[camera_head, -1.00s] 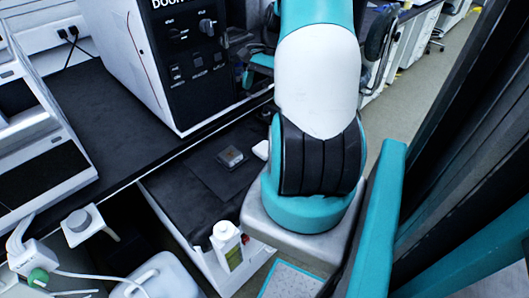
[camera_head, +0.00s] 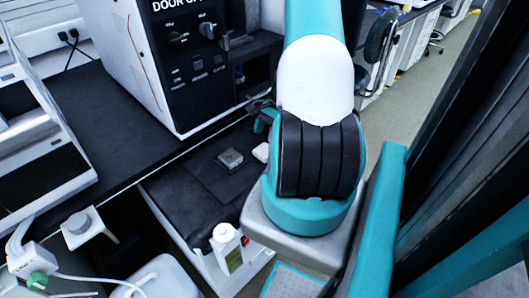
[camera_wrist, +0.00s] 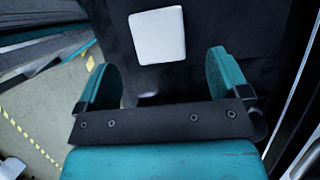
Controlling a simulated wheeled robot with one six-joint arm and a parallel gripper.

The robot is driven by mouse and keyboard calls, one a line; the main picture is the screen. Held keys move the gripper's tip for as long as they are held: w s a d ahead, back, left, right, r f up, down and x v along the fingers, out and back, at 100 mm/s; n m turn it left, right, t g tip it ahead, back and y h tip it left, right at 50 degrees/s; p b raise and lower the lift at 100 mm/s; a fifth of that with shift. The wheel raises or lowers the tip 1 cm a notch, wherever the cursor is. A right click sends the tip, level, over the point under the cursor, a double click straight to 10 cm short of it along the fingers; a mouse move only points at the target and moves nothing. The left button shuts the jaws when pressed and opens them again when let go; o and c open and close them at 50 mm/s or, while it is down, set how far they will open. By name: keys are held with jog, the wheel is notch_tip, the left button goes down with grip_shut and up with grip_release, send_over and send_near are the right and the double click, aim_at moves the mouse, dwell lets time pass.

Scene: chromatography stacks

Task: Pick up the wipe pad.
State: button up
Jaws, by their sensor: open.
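The wipe pad (camera_wrist: 158,36) is a white, roughly square pad lying flat on the dark surface in the wrist view. In the head view the white pad (camera_head: 261,152) lies at the right edge of the dark lower bench, just left of my arm. My gripper (camera_wrist: 160,75) is open in the wrist view, its two teal fingers wide apart. The pad lies ahead of the gap between the fingers, and nothing is between them. In the head view a small part of my gripper (camera_head: 263,115) shows behind the pad.
A dark mat with a small grey-brown block (camera_head: 230,159) lies left of the pad. A white bottle (camera_head: 227,246) stands at the bench's near end. A black-and-white instrument (camera_head: 180,70) stands on the higher bench behind. Floor lies to the right.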

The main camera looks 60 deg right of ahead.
aim_at(266, 149)
jog(key=x, duration=0.4)
jog(key=shift+a+f, duration=0.25)
jog(key=shift+f, duration=0.05)
jog(key=c, duration=1.1)
jog(key=shift+o, duration=0.2)
jog(key=shift+r, duration=0.15)
notch_tip(266, 149, up, 20)
jog(key=shift+p, duration=0.45)
